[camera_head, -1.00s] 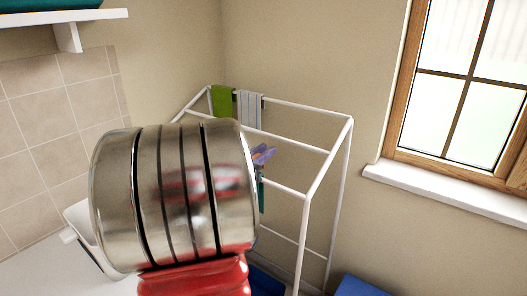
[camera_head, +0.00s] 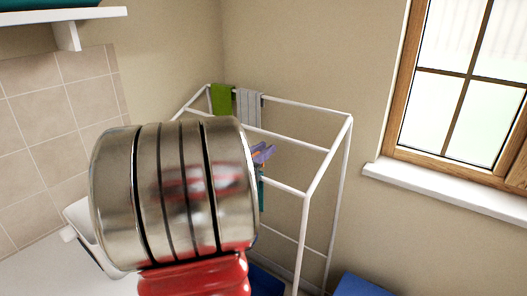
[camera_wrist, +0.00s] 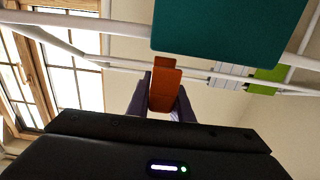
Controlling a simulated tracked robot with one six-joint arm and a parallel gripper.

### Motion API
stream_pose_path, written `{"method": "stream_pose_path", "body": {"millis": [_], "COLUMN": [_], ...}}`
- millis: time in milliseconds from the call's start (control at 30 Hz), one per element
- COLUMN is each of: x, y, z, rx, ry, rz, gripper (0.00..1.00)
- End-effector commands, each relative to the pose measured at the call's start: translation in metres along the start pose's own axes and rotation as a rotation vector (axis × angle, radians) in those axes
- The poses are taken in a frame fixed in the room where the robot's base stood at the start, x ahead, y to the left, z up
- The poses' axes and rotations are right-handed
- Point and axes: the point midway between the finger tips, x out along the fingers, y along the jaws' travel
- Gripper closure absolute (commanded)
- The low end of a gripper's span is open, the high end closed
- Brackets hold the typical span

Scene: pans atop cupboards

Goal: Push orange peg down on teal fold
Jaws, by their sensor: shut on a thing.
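My gripper (camera_wrist: 162,100) is shut on the orange peg (camera_wrist: 164,85) in the wrist view; its purple fingers stand on both sides of the peg. The teal fold (camera_wrist: 220,30) hangs from a rack bar at the top of the wrist view, and the peg's tip is near its lower left edge. I cannot tell whether they touch. In the head view my metal arm link hides most of the gripper (camera_head: 264,153), and only a strip of the teal fold (camera_head: 261,186) shows beside it.
The white drying rack (camera_head: 318,180) stands in the corner with thin bars around the gripper. A green cloth (camera_head: 222,99) and a grey striped cloth (camera_head: 249,107) hang on its back bar. A window (camera_head: 455,90) with a white sill is at the right. A blue object (camera_head: 362,287) is low down.

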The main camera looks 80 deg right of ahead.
Motion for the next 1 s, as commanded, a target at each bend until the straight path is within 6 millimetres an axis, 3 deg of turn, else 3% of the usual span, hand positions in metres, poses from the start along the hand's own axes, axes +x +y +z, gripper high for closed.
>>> {"method": "stream_pose_path", "body": {"millis": [1000], "x": [-0.0007], "y": [-0.001], "z": [0.0074], "rx": [-0.001], "ry": [0.0], "rz": [-0.001], "gripper": [1.0]}}
